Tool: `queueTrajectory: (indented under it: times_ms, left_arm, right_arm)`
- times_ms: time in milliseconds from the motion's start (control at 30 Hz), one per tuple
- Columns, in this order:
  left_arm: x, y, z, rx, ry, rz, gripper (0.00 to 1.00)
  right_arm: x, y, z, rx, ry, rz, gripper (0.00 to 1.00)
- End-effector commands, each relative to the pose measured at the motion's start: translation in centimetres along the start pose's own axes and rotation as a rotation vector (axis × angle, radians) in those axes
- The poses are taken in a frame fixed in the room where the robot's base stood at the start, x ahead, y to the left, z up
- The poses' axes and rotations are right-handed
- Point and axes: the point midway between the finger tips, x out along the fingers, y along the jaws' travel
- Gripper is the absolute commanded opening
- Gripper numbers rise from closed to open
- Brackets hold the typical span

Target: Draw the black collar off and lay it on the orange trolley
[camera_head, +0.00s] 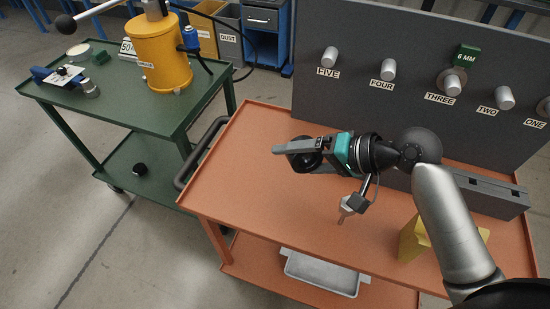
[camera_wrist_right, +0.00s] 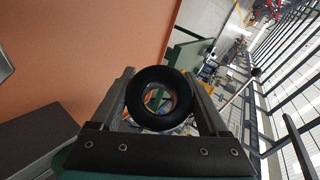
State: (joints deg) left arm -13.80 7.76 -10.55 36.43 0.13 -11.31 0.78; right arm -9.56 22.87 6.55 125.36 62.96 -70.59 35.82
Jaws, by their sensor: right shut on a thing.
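A black collar (camera_head: 304,160), a thick ring, is held between the fingers of my right gripper (camera_head: 288,149). It hangs in the air over the back left part of the orange trolley (camera_head: 240,180), clear of the pegs. In the right wrist view the collar (camera_wrist_right: 138,98) sits between both fingers with its open hole facing the camera. The grey panel (camera_head: 400,30) behind carries pegs labelled FIVE to ONE. The peg at THREE (camera_head: 452,86) has a ring around its base. My left gripper is not in view.
A yellow block (camera_head: 412,240) stands at the trolley's front right, near my arm. A grey rail (camera_head: 490,191) lies along the panel's foot. The trolley's left part is bare. A green trolley (camera_head: 150,115) with a yellow cylinder (camera_head: 160,55) stands at the left.

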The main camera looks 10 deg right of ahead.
Motion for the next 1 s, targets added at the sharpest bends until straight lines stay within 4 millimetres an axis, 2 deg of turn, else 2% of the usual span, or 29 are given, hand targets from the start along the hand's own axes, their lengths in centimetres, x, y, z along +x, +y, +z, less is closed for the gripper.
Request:
queueTrajectory:
  times_ms: [33,367,533,800,1000]
  left_arm:
    - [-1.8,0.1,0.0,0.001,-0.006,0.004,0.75]
    - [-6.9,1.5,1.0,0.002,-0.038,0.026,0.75]
    - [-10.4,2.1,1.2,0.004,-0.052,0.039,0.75]
    - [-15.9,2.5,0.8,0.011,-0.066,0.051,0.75]
    - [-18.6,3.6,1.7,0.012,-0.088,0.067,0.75]
  right_arm:
    - [-0.1,-1.1,-0.2,0.043,-0.001,0.038,0.11]
    - [1.9,-2.2,0.3,0.484,-0.002,0.263,0.11]
    - [2.7,-2.5,1.2,0.823,-0.014,0.360,0.11]
    - [3.4,-1.9,3.5,1.366,-0.056,0.377,0.11]
    - [3.4,-1.0,4.7,1.570,-0.075,0.330,0.11]
